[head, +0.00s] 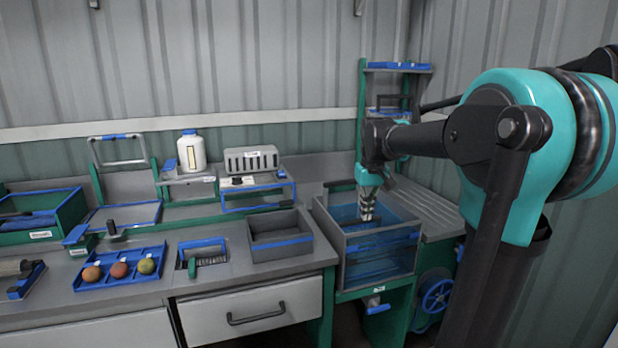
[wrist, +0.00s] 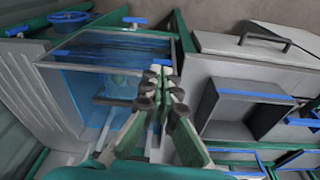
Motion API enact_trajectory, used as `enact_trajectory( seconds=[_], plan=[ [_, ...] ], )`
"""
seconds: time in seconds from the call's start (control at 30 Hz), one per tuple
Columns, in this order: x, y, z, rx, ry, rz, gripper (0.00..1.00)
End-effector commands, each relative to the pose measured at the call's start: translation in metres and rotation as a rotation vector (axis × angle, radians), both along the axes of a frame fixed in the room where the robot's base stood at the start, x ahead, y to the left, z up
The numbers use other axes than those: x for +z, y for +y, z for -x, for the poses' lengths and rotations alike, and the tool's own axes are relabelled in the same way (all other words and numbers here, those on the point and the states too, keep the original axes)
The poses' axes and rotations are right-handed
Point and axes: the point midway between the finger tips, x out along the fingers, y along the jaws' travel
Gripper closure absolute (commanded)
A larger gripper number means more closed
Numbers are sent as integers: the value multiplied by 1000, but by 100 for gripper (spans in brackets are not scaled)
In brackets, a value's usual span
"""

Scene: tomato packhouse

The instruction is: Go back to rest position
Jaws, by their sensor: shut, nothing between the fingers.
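My gripper (head: 367,212) is shut and empty. In the head view it points down over the blue-walled water tank (head: 366,279) at the right end of the bench, with its fingertips near the tank's upper rim. In the wrist view the gripper's fingers (wrist: 163,82) meet in the middle, in front of the tank (wrist: 88,60). How deep the fingertips reach into the tank is hard to tell. My arm comes in from the right side of the head view.
A grey bin (head: 278,235) stands left of the tank. A blue tray (head: 119,270) holds three round fruits. A white bottle (head: 191,152) and a grey slotted box (head: 251,159) stand at the back. A green shelf tower (head: 397,67) rises behind my gripper. Space above the bench is clear.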

Motion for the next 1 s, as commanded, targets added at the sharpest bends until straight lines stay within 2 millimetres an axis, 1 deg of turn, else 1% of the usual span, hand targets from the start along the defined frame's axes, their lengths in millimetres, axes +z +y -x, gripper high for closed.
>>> enact_trajectory(
  seconds=[0.03,0.07,0.1,0.17,0.2,0.27,0.3,0.4,0.5,0.6,0.67,1.0],
  plan=[
    [-24,-3,21,-18,-21,-3,100],
    [-38,-5,33,-30,-34,-5,100],
    [-57,-8,50,-47,-54,-8,100],
    [-85,-11,75,-69,-82,-14,100],
    [-104,-12,94,-86,-100,-17,100],
    [-130,-15,121,-108,-127,-22,100],
    [-146,-16,139,-123,-144,-26,100],
    [-180,-19,178,-152,-180,-34,100],
    [-202,-20,205,-173,-206,-40,100],
    [-214,-21,221,-183,-219,-43,100],
    [-217,-21,224,-187,-222,-44,100],
    [-217,-21,225,-187,-222,-44,100]
  ],
)
